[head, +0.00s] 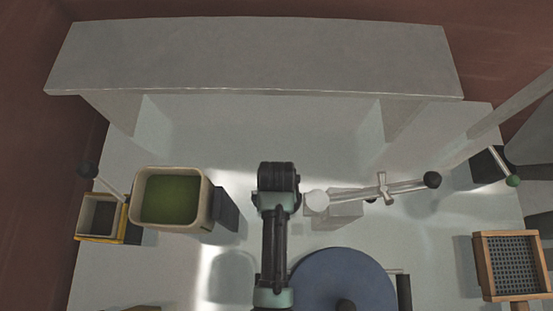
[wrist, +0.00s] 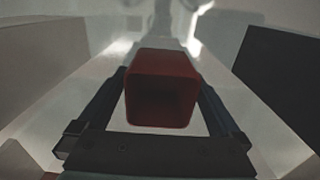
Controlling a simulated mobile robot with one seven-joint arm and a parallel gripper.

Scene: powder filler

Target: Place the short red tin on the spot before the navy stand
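The short red tin (wrist: 161,88) shows in the wrist view, its open, dark mouth towards the camera. My gripper (wrist: 162,85) has its two dark fingers along the tin's left and right sides, and they appear closed on it. In the head view the tin and my gripper's fingers are hidden by my arm. A dark block (head: 226,209) beside the cream bin may be the navy stand, but I cannot tell for sure. The spot before the stand cannot be made out.
A cream bin (head: 137,207) with green contents stands left, beside a yellow-edged box (head: 124,232). A balance-like lever (head: 400,188) is right of my arm. A blue disc (head: 335,275) lies at front. A grey shelf (head: 255,58) spans the back; a wooden-framed grid (head: 511,266) stands right.

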